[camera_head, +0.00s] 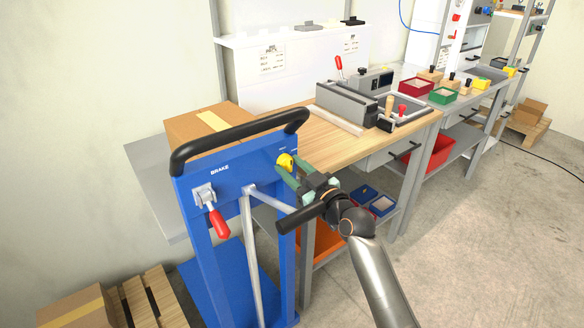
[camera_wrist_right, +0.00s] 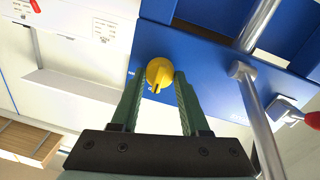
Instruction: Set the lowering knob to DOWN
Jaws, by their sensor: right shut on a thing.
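The lowering knob (camera_head: 286,161) is a round yellow knob at the upper right of the blue lift's panel (camera_head: 232,168). It also shows in the right wrist view (camera_wrist_right: 159,72), between the two green fingers. My right gripper (camera_head: 283,172) is shut on the knob, with one finger on each side of it. Small white marks sit beside the knob, but they are too small and partly covered to read, so I cannot tell the knob's setting. My left gripper is not in view.
A red-tipped brake lever (camera_head: 217,220) is on the panel's left. A black push bar (camera_head: 240,138) runs along the top. A black-gripped handle (camera_head: 312,212) sticks out just below my right gripper. A wooden workbench (camera_head: 345,143) stands behind, and open floor lies to the right.

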